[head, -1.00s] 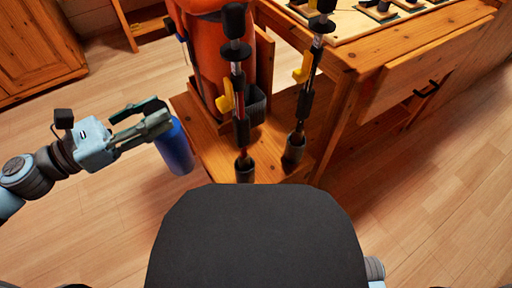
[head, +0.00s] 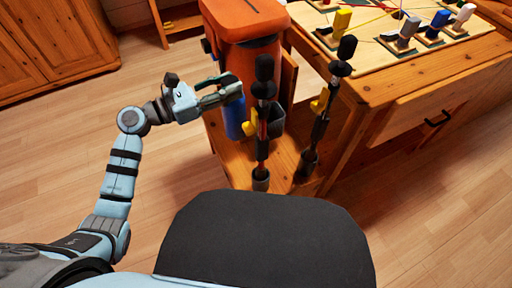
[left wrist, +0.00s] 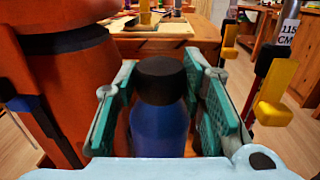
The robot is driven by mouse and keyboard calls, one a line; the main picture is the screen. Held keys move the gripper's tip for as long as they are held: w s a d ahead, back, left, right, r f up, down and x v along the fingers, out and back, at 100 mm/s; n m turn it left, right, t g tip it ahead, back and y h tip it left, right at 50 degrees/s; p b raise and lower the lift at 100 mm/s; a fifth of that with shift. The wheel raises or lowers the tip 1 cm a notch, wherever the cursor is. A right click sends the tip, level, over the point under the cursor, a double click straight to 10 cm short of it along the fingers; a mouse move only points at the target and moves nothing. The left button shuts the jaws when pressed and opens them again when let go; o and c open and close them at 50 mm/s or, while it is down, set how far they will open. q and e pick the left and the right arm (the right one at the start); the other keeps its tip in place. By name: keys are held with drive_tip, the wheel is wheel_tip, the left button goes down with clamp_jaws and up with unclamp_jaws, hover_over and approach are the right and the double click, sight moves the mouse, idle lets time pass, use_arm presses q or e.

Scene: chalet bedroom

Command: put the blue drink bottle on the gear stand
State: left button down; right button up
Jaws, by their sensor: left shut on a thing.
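The blue drink bottle (head: 233,120) with a black cap is upright in my left gripper (head: 236,88). In the left wrist view the bottle (left wrist: 160,128) stands between the two green-padded fingers of the gripper (left wrist: 160,95), which is shut on it. The gear stand (head: 236,165) is a low wooden stand holding an orange backpack (head: 250,65) and two trekking poles. The bottle is over the stand's left part, in front of the backpack and left of the near pole (head: 263,120). Whether its base touches the wood cannot be told. My right gripper is not in view.
The second pole (head: 318,125) stands farther right. A wooden table (head: 400,90) with a board of small colored blocks is beyond it. A wooden cabinet (head: 60,50) stands at the back left. The floor at left is clear.

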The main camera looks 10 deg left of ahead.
sight(227, 135)
use_arm(q)
wheel_tip(227, 135, down, 14)
drive_tip(key=b, duration=0.6)
drive_tip(key=shift+r, duration=0.2)
wheel_tip(227, 135, down, 5)
drive_tip(key=shift+b, duration=1.25)
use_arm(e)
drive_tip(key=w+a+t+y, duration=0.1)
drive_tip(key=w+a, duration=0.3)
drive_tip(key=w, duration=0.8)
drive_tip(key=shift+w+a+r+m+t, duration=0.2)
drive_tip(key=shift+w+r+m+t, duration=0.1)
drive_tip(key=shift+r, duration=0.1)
use_arm(q)
drive_tip(key=shift+f, duration=0.15)
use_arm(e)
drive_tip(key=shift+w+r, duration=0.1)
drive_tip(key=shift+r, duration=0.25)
use_arm(q)
drive_tip(key=c, duration=1.2)
unclamp_jaws()
drive_tip(key=shift+o, duration=0.8)
